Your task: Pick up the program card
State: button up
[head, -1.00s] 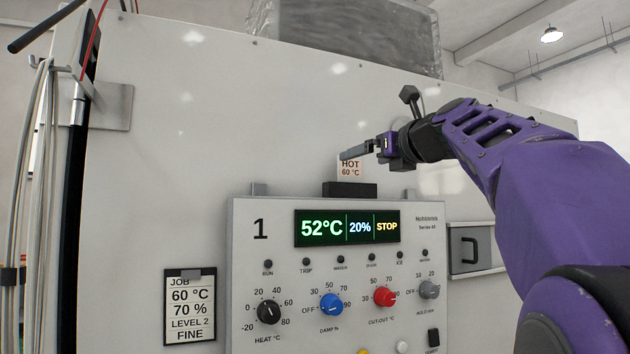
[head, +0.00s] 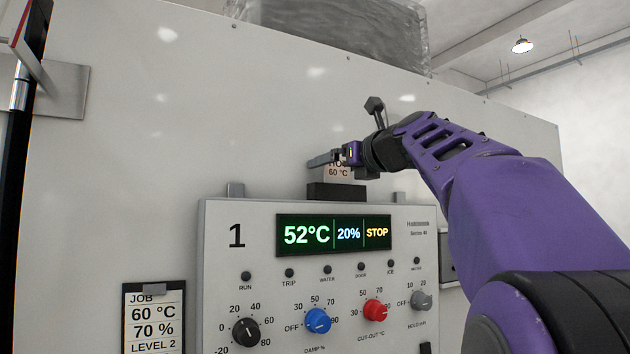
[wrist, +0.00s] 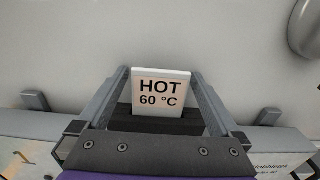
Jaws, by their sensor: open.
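In the wrist view the card (wrist: 161,90) shows between the two fingers of my gripper (wrist: 160,78), with a gap on each side. The fingers are open. The dark holder (wrist: 150,112) shows below the card.
The control panel (head: 258,210) below has a lit display (head: 334,232) reading 52°C, 20%, STOP, and several knobs. A job card (head: 154,318) hangs at lower left. Metal tabs flank the holder, one at left (head: 235,190).

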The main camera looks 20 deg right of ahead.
jog(key=shift+s, duration=0.15)
jog(key=c, duration=1.2)
jog(key=shift+r, duration=0.2)
jog(key=shift+c, duration=0.2)
